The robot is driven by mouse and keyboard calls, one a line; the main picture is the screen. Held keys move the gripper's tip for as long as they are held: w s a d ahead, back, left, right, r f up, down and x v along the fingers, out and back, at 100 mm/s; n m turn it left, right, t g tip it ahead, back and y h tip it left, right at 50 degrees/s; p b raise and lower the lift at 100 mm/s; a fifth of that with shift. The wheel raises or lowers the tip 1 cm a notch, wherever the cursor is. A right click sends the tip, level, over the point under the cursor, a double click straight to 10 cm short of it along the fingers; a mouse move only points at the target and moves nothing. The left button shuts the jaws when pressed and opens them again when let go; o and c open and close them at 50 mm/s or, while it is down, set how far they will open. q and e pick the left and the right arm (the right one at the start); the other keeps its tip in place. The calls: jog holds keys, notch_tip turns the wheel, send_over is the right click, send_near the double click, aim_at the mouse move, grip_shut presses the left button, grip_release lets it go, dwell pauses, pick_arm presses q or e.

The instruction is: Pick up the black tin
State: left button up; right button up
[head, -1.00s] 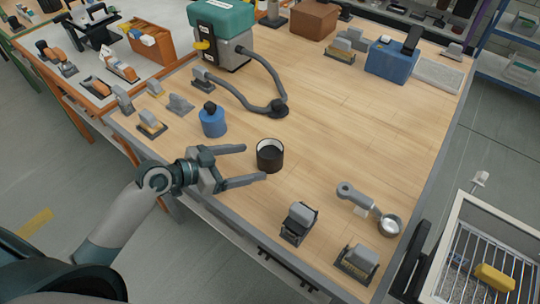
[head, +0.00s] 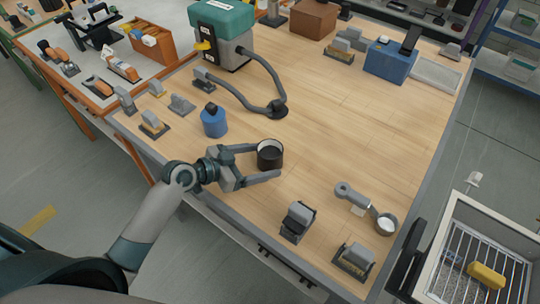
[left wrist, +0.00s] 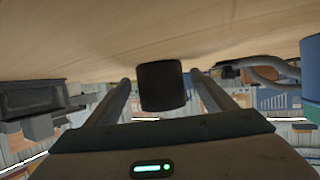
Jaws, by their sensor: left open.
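The black tin (head: 269,157) is a short dark cylinder with a pale inner rim, upright on the wooden table. My left gripper (head: 268,162) is open, its two fingers reaching toward the tin from the left. In the head view one finger runs on the far side of the tin and the other on the near side. In the left wrist view the tin (left wrist: 162,86) stands between the two fingers (left wrist: 162,92), with gaps visible on both sides. My right gripper is not in view.
A blue container (head: 214,122) stands left of the tin. A metal scoop (head: 367,208) lies to the right. A small grey-black device (head: 298,222) sits near the front edge. A grey hose (head: 262,76) curves behind. The table's middle (head: 335,120) is clear.

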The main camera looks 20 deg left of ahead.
aim_at(280, 149)
pick_arm(q)
jog(key=shift+w+d+f, duration=0.3)
jog(key=shift+w+d, duration=0.1)
jog(key=c, duration=1.3)
jog(key=shift+r, duration=0.1)
jog(key=shift+o, duration=0.2)
jog(key=shift+r, duration=0.5)
jog(key=r, duration=0.2)
jog(key=r+b, duration=0.1)
jog(key=shift+s+d+r, duration=0.1)
jog(key=shift+d+r, duration=0.05)
jog(key=shift+d, duration=0.1)
jog(key=s+d+r, duration=0.1)
jog(key=d+r, duration=0.1)
jog(key=d, duration=0.1)
jog(key=s+d+r+b, duration=0.1)
jog(key=d+r, duration=0.1)
jog(key=d, duration=0.2)
jog(key=s+d+r, duration=0.1)
jog(key=d+r, duration=0.1)
jog(key=d, duration=0.1)
jog(key=shift+s+d+r+b, duration=0.25)
jog(key=shift+s+r+b, duration=0.05)
jog(key=shift+s+r, duration=0.05)
